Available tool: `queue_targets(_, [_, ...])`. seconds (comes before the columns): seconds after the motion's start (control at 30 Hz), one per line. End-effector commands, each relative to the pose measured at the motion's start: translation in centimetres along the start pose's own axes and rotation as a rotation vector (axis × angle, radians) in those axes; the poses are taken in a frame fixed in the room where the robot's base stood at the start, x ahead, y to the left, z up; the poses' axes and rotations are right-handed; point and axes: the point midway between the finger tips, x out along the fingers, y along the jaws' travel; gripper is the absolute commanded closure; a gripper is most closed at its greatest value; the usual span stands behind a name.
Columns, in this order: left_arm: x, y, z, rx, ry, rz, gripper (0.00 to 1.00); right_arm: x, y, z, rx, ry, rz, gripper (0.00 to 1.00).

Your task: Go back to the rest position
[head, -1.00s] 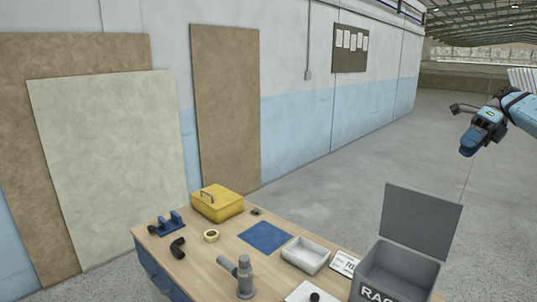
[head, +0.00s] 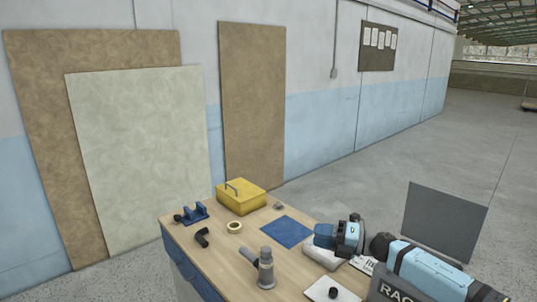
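My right gripper (head: 324,236) is over the right part of the workbench, above the white tray (head: 322,255), and hides part of it. Its blue fingertips point left, toward the blue mat (head: 286,232). They show as one blue mass, so I cannot tell whether they are apart, and I see nothing held. My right arm comes in from the lower right, across the grey bin marked RAG (head: 398,291), and covers much of it. My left gripper is not in view.
On the bench (head: 222,260) stand a yellow box (head: 241,199), a tape roll (head: 235,227), a black elbow (head: 202,238), a blue holder (head: 194,213) and a grey pipe fitting (head: 265,270). The bin's raised lid (head: 443,223) stands behind my arm. Boards lean on the wall.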

Motion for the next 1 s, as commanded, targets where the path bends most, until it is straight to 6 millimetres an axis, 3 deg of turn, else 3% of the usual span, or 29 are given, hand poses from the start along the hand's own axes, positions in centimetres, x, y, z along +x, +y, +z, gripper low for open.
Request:
queue_targets(0.03, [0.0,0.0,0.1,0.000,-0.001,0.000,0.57,1.5,-0.5,-2.4,0.083,-0.073,0.038,0.62])
queue_targets(0.17, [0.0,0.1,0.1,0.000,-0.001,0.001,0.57,3.1,-1.0,-6.3,0.310,-0.292,0.101,0.62])
queue_targets(0.37, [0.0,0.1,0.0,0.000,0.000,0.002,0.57,1.3,-2.4,-11.5,0.706,-0.639,0.129,0.62])
queue_targets(0.57, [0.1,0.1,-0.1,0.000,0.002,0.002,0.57,-4.6,-4.7,-17.9,1.128,-0.987,0.071,0.62])
queue_targets(0.7, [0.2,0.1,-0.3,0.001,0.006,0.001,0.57,-10.3,-6.0,-23.7,1.417,-1.225,-0.020,0.62])
queue_targets(0.8, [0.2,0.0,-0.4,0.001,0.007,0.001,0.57,-14.2,-6.3,-28.0,1.589,-1.373,-0.097,0.62])
queue_targets(1.0, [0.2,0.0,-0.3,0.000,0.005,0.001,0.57,-19.5,-5.8,-34.2,1.798,-1.567,-0.226,0.62])
